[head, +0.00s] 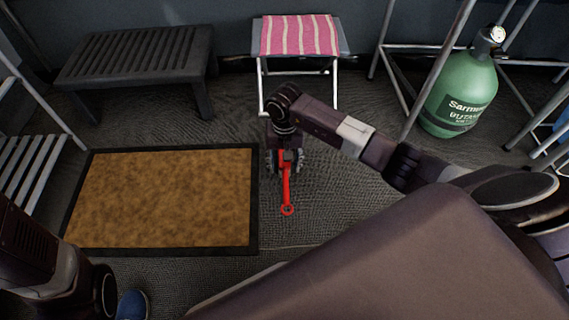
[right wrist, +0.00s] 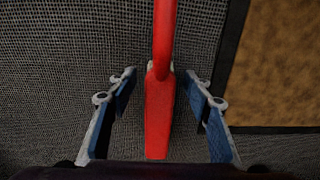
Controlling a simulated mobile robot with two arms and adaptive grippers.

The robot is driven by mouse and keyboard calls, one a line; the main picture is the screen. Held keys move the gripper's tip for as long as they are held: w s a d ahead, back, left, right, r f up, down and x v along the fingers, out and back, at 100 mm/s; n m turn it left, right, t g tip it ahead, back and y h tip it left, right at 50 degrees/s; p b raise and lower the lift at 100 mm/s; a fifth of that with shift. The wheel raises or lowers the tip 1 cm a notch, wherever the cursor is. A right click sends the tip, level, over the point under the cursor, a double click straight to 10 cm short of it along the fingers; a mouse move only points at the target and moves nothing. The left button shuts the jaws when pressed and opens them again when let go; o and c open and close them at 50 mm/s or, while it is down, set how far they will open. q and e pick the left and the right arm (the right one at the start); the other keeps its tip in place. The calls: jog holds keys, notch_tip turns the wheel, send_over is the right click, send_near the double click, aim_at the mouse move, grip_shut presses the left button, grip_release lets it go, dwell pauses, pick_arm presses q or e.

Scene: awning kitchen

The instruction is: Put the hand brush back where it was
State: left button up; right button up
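The hand brush (head: 287,190) is red, with a long narrow handle ending in a ring. It shows over the dark woven floor to the right of the doormat. My right gripper (head: 286,165) is over its far part. In the right wrist view, the red brush (right wrist: 160,110) runs between the open fingers of my right gripper (right wrist: 160,76), with a gap on each side. The bristles are hidden, and I cannot tell whether the brush touches the floor. My left arm shows at the lower left; its gripper is out of view.
A brown doormat (head: 160,198) with a black border lies left of the brush. A dark slatted bench (head: 140,55), a folding stool with a pink striped cloth (head: 298,35) and a green gas bottle (head: 462,95) stand behind. A blue rounded object (head: 133,305) shows at the bottom edge.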

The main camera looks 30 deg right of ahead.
aim_at(285, 164)
jog(key=shift+r, duration=0.1)
notch_tip(285, 164, up, 10)
jog(key=p, duration=0.6)
notch_tip(285, 164, up, 2)
jog(key=shift+r+p, duration=0.1)
jog(key=shift+p, duration=0.6)
